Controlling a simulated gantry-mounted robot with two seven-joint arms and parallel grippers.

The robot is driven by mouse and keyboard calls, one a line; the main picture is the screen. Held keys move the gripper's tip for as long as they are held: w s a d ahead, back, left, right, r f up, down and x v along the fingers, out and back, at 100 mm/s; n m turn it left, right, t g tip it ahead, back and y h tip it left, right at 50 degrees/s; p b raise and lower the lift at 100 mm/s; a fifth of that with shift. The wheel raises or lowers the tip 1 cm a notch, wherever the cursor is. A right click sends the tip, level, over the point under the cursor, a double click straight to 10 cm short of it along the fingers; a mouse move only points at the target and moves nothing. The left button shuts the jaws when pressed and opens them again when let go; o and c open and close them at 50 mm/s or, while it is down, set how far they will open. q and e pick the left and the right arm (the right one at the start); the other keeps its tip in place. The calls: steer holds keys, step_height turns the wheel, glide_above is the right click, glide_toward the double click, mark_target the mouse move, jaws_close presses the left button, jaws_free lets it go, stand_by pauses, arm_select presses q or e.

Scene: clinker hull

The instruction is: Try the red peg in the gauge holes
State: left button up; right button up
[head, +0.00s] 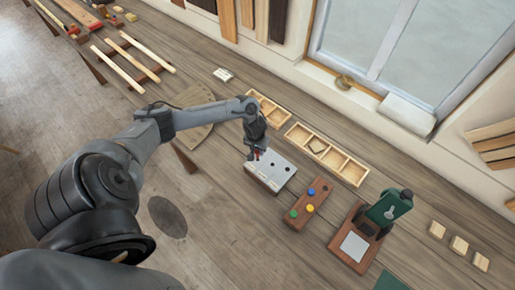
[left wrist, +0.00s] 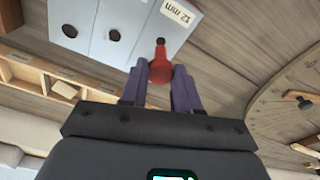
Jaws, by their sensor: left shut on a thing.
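My left gripper (head: 257,152) is shut on the red peg (head: 258,155), above the near-left end of the grey gauge block (head: 264,182). In the left wrist view the red peg (left wrist: 160,70) sits between the two fingers of the gripper (left wrist: 160,78), its narrow tip pointing at the gauge block (left wrist: 95,15). The tip is over or at the hole beside the "12 mm" label (left wrist: 175,12); I cannot tell whether it is inside. Two other dark holes (left wrist: 114,34) are bare. My right gripper is not in view.
A brown peg rack (head: 306,205) with blue, yellow and green pegs stands right of the block. Behind are a divided wooden tray (head: 327,154) and a smaller one (head: 268,108). A green press-like device (head: 386,210) on a wooden base stands further right.

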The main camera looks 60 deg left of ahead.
arm_select(q)
steer(key=shift+r+p, duration=0.35)
steer(key=shift+r, duration=0.05)
steer(key=shift+f, duration=0.15)
steer(key=shift+f+b, duration=0.4)
steer(key=shift+f, duration=0.5)
steer(key=shift+f, duration=0.4)
steer(key=shift+f, duration=0.25)
stand_by(0.7)
stand_by(0.4)
steer(key=shift+r+p, duration=1.05)
steer(key=shift+p, duration=0.3)
steer(key=shift+r, duration=0.65)
